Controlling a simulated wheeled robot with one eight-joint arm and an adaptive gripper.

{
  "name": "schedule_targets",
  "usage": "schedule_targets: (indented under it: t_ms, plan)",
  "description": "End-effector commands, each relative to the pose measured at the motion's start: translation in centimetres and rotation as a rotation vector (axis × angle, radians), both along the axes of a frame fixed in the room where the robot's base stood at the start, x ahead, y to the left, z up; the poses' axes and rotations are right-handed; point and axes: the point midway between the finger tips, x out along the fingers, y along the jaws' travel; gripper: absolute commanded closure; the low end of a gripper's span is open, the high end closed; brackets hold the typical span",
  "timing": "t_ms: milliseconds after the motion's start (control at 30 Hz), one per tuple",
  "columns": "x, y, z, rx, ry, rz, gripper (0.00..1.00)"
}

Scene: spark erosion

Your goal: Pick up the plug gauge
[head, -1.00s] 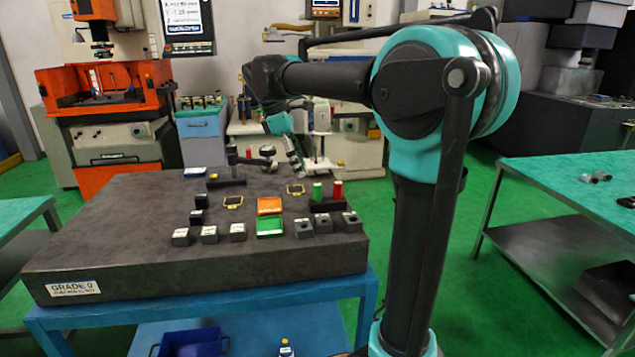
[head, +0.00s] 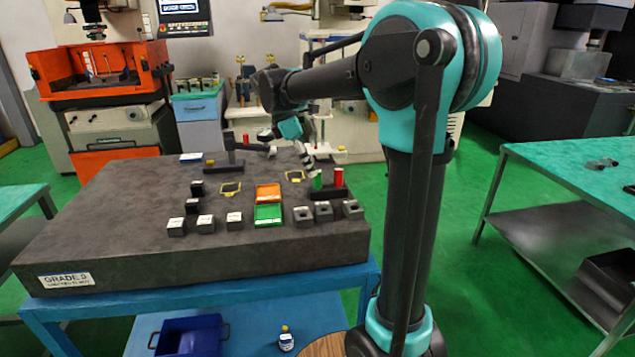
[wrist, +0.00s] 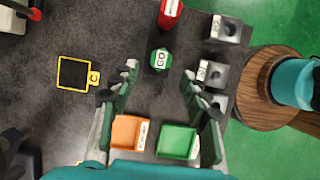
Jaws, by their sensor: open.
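One is green (head: 317,180), the other red (head: 338,177). In the wrist view the green plug gauge (wrist: 160,60) is seen from above with GO on its top, and the red plug gauge (wrist: 170,14) lies above it. Exact height is unclear.
An orange tray (head: 268,192) and a green tray (head: 268,215) lie left of the holder. Several dark blocks (head: 323,211) line the front. Yellow-framed squares (head: 294,176) mark the slab (head: 150,240). A black stand (head: 232,160) rises behind.

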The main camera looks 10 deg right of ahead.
Motion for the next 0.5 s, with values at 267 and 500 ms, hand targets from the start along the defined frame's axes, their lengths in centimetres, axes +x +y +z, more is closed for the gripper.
schedule_targets:
  t_ms: [267, 500]
  plan:
    - [0.1, -1.3, -2.0, 0.000, 0.001, -0.001, 0.53]
    - [0.2, -2.6, -4.6, 0.000, 0.000, 0.000, 0.53]
